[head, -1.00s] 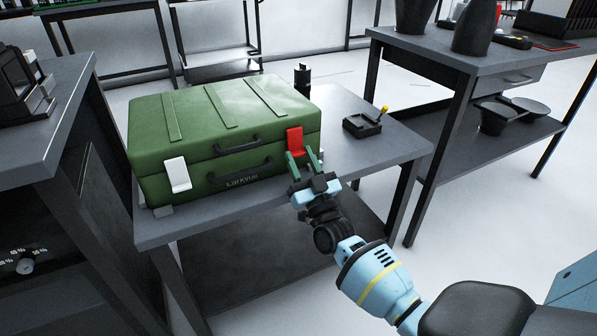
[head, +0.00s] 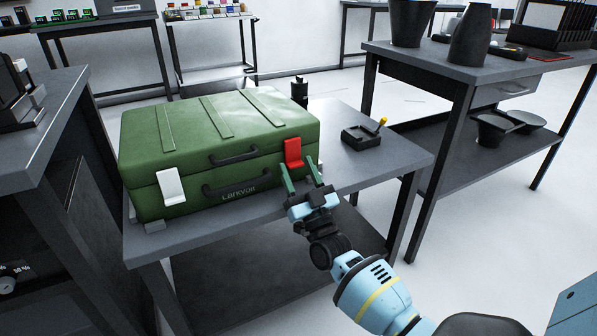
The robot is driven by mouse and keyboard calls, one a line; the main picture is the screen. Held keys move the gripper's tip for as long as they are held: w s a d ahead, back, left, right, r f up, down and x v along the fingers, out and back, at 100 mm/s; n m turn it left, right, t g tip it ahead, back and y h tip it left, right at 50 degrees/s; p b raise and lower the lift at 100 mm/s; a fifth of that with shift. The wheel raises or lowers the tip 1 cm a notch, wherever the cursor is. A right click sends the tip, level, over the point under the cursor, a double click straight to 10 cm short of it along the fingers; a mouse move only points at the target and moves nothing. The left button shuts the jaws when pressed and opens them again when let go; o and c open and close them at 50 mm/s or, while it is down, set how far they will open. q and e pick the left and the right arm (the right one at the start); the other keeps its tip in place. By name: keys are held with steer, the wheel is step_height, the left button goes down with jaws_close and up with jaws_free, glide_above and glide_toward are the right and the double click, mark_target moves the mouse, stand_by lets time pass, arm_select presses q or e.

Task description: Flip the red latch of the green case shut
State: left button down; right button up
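The green case (head: 200,147) sits with its lid down on a grey table. Its red latch (head: 293,152) is on the front right; its lower part tilts out a little from the case. A white latch (head: 170,186) is on the front left. My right gripper (head: 302,174) is open, its two green fingers pointing at the case. Nothing shows between the fingers. My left gripper is not in view.
The grey table (head: 375,170) has free room right of the case. A black ashtray-like holder (head: 362,138) with a yellow-tipped stick stands there, and a small black object (head: 299,91) stands behind the case. Other benches stand left and right.

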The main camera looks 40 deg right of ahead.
steer(key=shift+o, duration=0.6)
steer(key=p+v, duration=0.1)
steer(key=v, duration=0.6)
steer(key=shift+s+f, duration=0.2)
steer(key=shift+s, duration=0.15)
